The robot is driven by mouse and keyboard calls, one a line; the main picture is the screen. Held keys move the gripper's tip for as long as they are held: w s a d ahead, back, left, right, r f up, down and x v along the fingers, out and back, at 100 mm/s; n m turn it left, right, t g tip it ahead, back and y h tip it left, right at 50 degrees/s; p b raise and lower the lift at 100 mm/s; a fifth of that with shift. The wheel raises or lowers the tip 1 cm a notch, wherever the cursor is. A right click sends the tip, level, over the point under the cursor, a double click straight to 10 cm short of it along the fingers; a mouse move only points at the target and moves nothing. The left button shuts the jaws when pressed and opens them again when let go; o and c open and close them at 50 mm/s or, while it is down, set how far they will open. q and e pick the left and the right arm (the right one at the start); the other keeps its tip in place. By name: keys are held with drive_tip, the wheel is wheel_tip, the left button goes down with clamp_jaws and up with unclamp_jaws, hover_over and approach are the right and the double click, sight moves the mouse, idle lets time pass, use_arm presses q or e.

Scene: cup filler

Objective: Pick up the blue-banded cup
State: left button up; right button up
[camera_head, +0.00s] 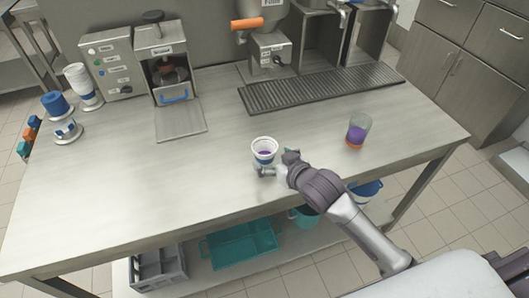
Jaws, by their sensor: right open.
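The blue-banded cup (264,152) stands upright on the steel table, near its middle front. It is white with a blue band, and something purple shows inside it. My right gripper (272,164) is open, close to the cup's front and right side. One finger shows at the cup's lower front, the other to its right. I cannot tell whether either finger touches it. My left gripper is not in view.
A clear cup with purple and orange contents (357,131) stands to the right. A machine with a tray (180,122), white cups (82,86) and a blue item (55,104) stand at left. A dark drain grate (318,88) lies behind. Bare table (130,195) lies left of the cup.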

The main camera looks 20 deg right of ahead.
drive_tip(key=shift+p+x, duration=0.45)
drive_tip(key=shift+x, duration=2.5)
drive_tip(key=shift+s+d+f, duration=0.1)
drive_tip(key=shift+f, duration=0.05)
drive_tip(key=shift+c, duration=0.2)
drive_tip(key=c, duration=1.4)
drive_tip(key=shift+o, duration=0.2)
